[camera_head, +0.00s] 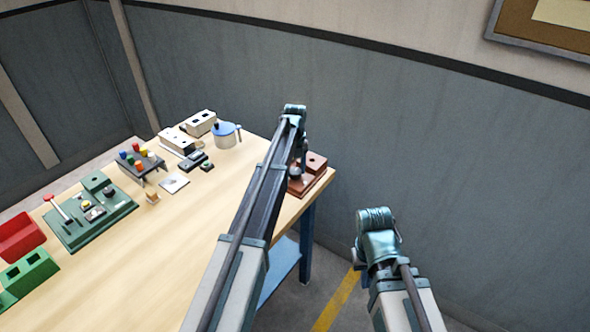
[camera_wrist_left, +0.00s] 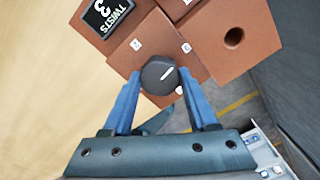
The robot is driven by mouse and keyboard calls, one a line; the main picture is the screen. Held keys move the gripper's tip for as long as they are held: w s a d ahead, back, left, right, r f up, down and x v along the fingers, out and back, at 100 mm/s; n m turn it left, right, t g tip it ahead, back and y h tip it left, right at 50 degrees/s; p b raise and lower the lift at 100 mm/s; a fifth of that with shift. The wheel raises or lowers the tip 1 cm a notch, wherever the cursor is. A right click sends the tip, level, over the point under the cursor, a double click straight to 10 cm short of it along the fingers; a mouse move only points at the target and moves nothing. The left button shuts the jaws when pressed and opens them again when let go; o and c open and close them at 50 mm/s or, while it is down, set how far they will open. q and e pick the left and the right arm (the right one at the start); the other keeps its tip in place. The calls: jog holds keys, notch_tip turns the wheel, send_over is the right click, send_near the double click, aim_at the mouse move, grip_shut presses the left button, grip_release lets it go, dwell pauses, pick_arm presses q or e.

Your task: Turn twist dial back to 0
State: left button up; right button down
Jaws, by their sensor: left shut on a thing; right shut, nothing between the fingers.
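The red-brown twist device (camera_head: 312,167) sits at the table's right corner. An upside-down display (camera_wrist_left: 112,15) reads TWISTS 3. My left gripper (camera_wrist_left: 160,84) is shut on the dial, one blue finger on each side. My right gripper (camera_head: 358,259) is shut and empty, off the table's right side, mostly hidden behind its own arm.
A round hole (camera_wrist_left: 233,36) shows in a block of the device. Left along the table (camera_head: 205,235) stand a blue-lidded pot (camera_head: 226,137), a green board (camera_head: 92,225), a peg rack (camera_head: 141,163) and red and green bins. The table's front middle is clear.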

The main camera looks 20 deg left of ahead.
pick_arm(q)
jog(key=n, duration=1.3)
jog(key=shift+n, duration=0.3)
jog(key=n, duration=1.2)
jog(key=shift+n, duration=0.3)
jog(key=n, duration=1.2)
jog(key=shift+n, duration=0.4)
jog(key=n, duration=1.2)
jog(key=shift+n, duration=0.7)
